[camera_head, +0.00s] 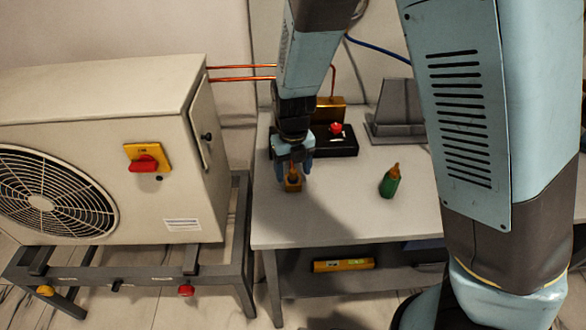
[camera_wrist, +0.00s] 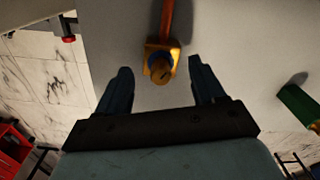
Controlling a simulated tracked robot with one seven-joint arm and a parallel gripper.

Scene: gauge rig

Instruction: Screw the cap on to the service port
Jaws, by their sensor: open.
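My gripper (camera_head: 293,172) points down over the front left of the bench, its fingers apart. In the wrist view the open fingers (camera_wrist: 160,66) stand to either side of a small brass round piece (camera_wrist: 161,73), which looks like the cap, with a gap on both sides. Behind that piece are a blue ring and a square yellow block (camera_wrist: 150,48), which looks like the service port. The block also shows below my fingers in the head view (camera_head: 292,186). I cannot tell whether the brass piece is seated on the port or how far it is threaded.
Behind are a black box with a red knob (camera_head: 336,128) and a grey stand (camera_head: 397,110). A large outdoor unit (camera_head: 110,140) stands left. The bench front is clear.

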